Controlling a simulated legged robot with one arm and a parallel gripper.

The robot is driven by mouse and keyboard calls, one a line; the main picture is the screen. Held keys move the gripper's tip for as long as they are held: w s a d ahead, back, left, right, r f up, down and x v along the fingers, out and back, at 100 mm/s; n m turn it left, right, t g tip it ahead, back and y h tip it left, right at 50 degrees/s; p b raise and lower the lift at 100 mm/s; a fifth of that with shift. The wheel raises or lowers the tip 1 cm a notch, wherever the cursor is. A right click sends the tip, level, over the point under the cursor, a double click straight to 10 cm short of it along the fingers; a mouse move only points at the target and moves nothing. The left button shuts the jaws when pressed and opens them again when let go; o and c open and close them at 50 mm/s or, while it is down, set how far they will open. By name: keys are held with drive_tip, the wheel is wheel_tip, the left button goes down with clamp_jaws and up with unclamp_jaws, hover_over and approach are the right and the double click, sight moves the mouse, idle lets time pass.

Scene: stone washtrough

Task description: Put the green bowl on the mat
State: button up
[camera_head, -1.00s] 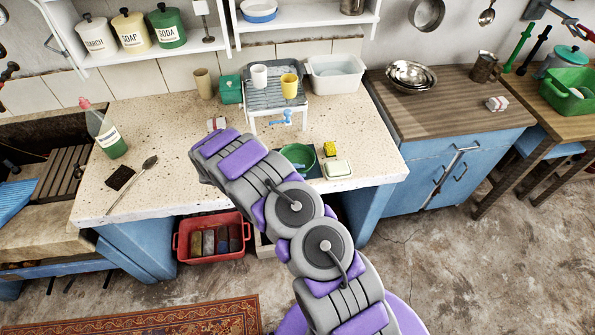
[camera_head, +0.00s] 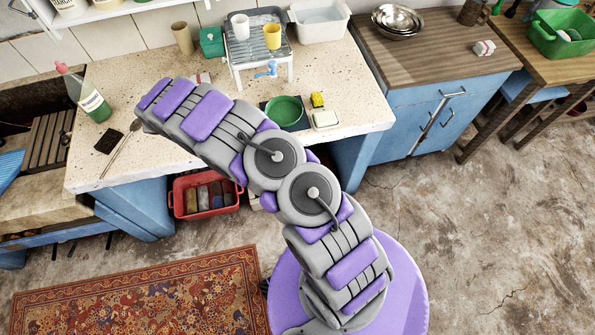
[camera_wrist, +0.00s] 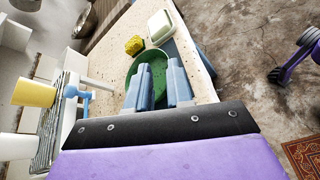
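The green bowl (camera_head: 284,112) sits upright near the counter's front edge, left of a yellow sponge and a white soap dish. A dark blue-grey flat mat (camera_head: 264,104) shows around the bowl's edge, and the bowl appears to rest on it. The wrist view also shows the bowl (camera_wrist: 157,58) just beyond my gripper (camera_wrist: 159,68). My gripper's two blue fingers are apart with a gap between them and nothing visibly pinched. Whether a fingertip touches the bowl is unclear.
The yellow sponge (camera_head: 317,99) and soap dish (camera_head: 326,119) are close right of the bowl.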

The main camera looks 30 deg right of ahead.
drive_tip(key=s+d+r+m+g+y, duration=0.1)
drive_tip(key=s+d+r+m+y, duration=0.15)
drive_tip(key=s+r, duration=0.6)
drive_tip(key=s+d+r+m+g+y, duration=0.1)
drive_tip(key=s+d+r+m+y, duration=0.2)
drive_tip(key=s+r, duration=0.6)
drive_tip(key=s+a+r+m+t+y, duration=0.1)
drive_tip(key=s+a, duration=0.4)
drive_tip(key=s, duration=0.6)
drive_tip(key=s+a+r+m+t+y, duration=0.1)
drive_tip(key=s+a+r+m+y, duration=0.2)
drive_tip(key=s, duration=0.7)
drive_tip(key=a+r+y, duration=0.1)
drive_tip(key=a+y, duration=0.1)
drive_tip(key=y, duration=0.1)
drive_tip(key=shift+s+a+t, duration=0.35)
drive_tip(key=shift+a+t, duration=0.05)
